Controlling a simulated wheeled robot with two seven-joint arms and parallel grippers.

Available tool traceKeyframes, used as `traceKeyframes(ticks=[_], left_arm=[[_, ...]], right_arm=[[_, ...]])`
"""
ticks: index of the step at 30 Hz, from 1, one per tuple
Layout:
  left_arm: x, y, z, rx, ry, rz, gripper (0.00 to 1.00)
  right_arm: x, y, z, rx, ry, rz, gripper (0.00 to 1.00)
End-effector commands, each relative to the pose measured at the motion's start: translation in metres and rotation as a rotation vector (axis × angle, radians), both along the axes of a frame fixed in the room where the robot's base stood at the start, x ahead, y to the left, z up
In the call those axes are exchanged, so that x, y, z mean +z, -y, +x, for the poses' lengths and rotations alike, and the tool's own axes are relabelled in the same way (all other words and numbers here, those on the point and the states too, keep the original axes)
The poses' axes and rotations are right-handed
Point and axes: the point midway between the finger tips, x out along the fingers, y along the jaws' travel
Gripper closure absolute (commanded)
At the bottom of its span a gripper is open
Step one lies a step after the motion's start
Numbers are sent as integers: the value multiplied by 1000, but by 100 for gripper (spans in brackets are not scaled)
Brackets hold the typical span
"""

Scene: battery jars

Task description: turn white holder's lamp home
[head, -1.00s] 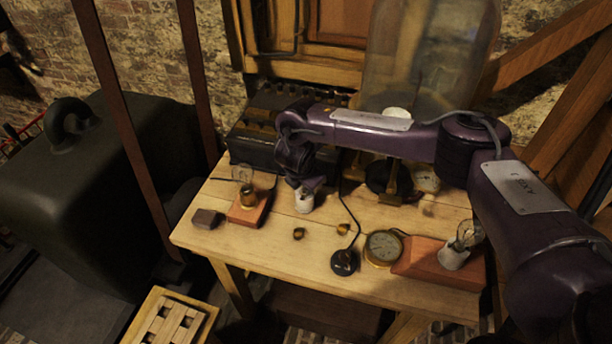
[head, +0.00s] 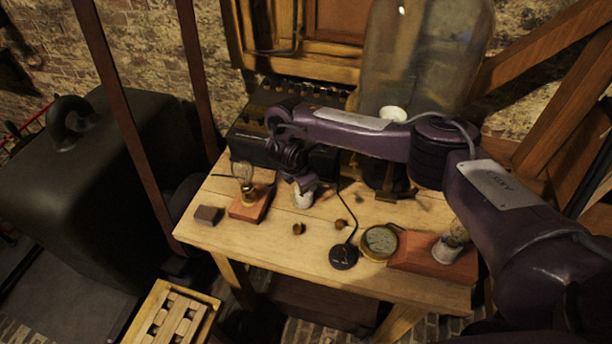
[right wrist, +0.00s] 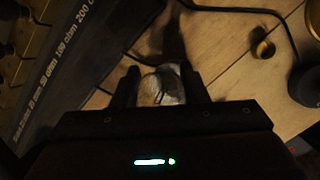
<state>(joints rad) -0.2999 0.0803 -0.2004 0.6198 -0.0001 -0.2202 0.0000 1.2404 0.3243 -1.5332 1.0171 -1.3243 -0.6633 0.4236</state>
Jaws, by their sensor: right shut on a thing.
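A white holder (head: 303,198) stands on the wooden table, directly under my right gripper (head: 302,182), which comes down on it from above. In the right wrist view my right gripper (right wrist: 162,90) is shut on a rounded glass lamp (right wrist: 160,86), with pale white showing through and around it. The fingers hide the lamp in the head view, so how deep it sits in the holder cannot be told. My left gripper is not in view.
A brass holder with a lamp (head: 245,183) stands on a small red block to the left, near a dark block (head: 208,214). A round gauge (head: 379,243), a black disc with a cable (head: 343,257) and small brass pieces lie in front. A dark resistance box (head: 250,140) stands behind.

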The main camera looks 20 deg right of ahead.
Motion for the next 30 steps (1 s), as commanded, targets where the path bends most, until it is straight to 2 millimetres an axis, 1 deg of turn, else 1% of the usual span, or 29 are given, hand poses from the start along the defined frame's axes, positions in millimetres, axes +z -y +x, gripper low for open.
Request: traceKeyframes(ticks=[1,7,10,15,18,24,25,30], left_arm=[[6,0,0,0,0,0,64],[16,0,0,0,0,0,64],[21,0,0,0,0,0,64],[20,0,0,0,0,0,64],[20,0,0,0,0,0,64],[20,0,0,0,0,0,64],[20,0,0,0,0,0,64],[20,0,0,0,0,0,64]], right_arm=[[2,-1,-1,-26,-2,1,87],[2,0,-2,-158,-3,0,87],[2,-1,-3,-257,-3,1,87],[0,0,-4,-408,0,1,87],[0,1,-4,-443,0,0,87],[0,1,-4,-448,0,0,87],[0,1,-4,-448,0,0,58],[0,1,-4,-447,0,0,35]])
